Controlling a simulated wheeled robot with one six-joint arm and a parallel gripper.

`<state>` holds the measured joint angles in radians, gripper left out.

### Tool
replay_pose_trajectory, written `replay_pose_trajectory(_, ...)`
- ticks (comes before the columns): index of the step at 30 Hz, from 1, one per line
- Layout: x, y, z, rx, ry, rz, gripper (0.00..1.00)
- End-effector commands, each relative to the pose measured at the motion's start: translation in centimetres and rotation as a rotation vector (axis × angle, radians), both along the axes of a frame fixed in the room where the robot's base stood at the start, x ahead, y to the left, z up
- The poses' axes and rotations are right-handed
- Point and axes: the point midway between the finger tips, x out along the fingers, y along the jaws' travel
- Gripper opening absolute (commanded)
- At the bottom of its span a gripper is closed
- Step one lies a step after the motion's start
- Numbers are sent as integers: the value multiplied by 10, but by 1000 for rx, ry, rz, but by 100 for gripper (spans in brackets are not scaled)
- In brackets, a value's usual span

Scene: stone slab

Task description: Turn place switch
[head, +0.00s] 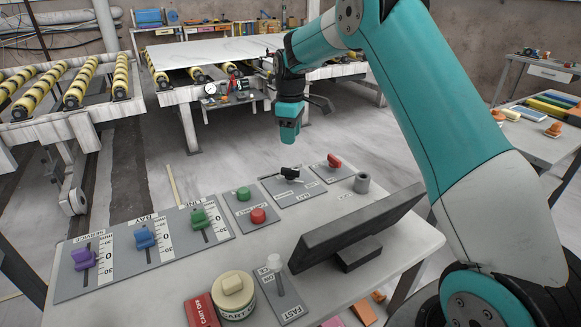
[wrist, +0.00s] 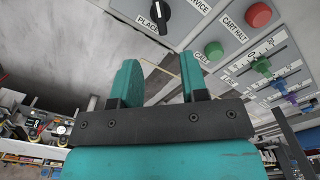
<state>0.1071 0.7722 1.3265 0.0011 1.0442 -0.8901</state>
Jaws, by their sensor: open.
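The place switch is a black rotary knob (head: 289,173) on a grey plate near the back edge of the desk in the head view. It also shows at the top of the wrist view (wrist: 155,14), between labels reading PLACE and SERVICE. Which label it points at is hard to tell. My gripper (head: 288,128) hangs above and behind the knob in the head view, clear of it. In the wrist view its two teal fingers (wrist: 161,78) are apart with nothing between them, and the knob lies beyond them.
A red knob (head: 334,161) sits right of the switch, and a green button (head: 243,193) and a red button (head: 258,215) sit left. Purple, blue and green sliders line the left. A dark tilted screen (head: 350,230) stands at front right. Roller conveyors stand behind.

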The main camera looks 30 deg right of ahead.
Motion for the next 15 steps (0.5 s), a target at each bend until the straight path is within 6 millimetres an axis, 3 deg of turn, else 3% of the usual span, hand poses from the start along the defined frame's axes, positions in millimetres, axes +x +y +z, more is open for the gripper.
replay_pose_trajectory(9,-1,1,-72,1,4,1,40)
replay_pose_trajectory(15,0,1,-103,1,1,0,40)
